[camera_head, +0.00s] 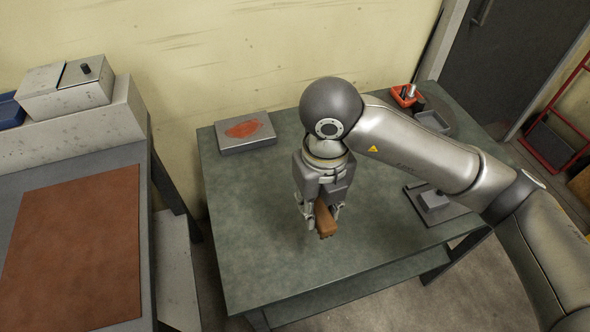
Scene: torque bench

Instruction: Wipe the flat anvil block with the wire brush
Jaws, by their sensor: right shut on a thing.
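The flat anvil block (231,143) is a grey slab with a reddish-orange stain (247,128) on top. It lies at the back left of the green bench (262,240). My right gripper (321,222) points down over the middle of the bench, to the right of and in front of the block, apart from it. It is shut on the wooden handle of a brush (325,218). The bristles cannot be made out, and the gripper hides part of the brush. My left gripper is not in view.
A red bin (402,98) with small items and a grey tray (433,122) stand at the back right. A dark plate with a light block (433,199) lies at the right edge. A second bench with a brown mat (75,240) stands left. The bench's front left is clear.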

